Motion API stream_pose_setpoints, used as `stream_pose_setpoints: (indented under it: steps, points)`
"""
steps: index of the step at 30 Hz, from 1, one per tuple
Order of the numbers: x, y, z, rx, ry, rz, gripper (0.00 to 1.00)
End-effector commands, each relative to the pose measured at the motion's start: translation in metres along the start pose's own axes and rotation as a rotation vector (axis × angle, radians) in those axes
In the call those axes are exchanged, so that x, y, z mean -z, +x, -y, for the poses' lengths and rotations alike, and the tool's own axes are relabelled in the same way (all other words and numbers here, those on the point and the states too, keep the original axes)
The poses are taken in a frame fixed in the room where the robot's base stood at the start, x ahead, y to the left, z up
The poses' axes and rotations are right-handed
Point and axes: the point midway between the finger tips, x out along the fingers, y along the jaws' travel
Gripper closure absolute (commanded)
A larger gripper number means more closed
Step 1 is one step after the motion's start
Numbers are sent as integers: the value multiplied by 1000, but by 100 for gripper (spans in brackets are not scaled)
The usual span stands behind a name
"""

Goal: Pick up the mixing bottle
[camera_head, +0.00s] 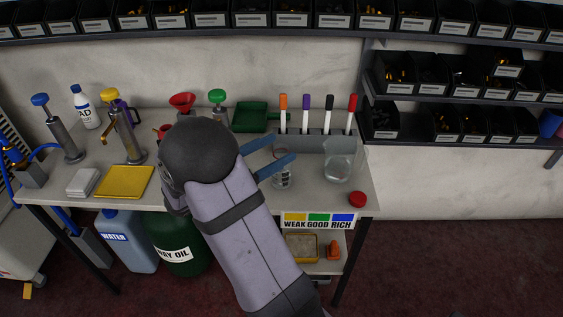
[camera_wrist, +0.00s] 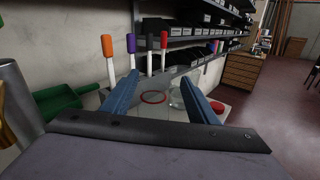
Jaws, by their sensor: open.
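A small clear vessel with dark markings (camera_head: 282,180), which looks like the mixing bottle, stands upright on the table just beyond my arm. A blue finger partly covers its top in the head view. My gripper (camera_head: 283,147) is open, with its two blue fingers spread at and above the vessel's upper part. In the wrist view, a red-rimmed clear round shape (camera_wrist: 153,97), likely the vessel's mouth, lies between the open fingers (camera_wrist: 160,77). I cannot tell whether a finger touches it. Nothing is held.
A larger clear beaker (camera_head: 338,168) stands just right, with a red cap (camera_head: 357,199) near the table edge. Upright markers in a grey holder (camera_head: 315,147) stand behind. A green tray (camera_head: 250,117) and a yellow pad (camera_head: 125,182) lie further left. Shelves of black bins line the wall.

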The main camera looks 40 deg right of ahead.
Motion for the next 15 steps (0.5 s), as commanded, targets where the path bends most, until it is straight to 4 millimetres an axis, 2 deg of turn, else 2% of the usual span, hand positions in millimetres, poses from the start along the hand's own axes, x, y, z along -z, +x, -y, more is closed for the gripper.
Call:
stream_pose_setpoints:
  steps: [1,4,10,15]
  points:
    - [14,-1,-1,-25,-44,4,47]
    - [25,-2,-2,-57,-93,8,47]
    - [29,-2,-3,-72,-116,10,47]
    - [29,10,-4,-68,-114,10,47]
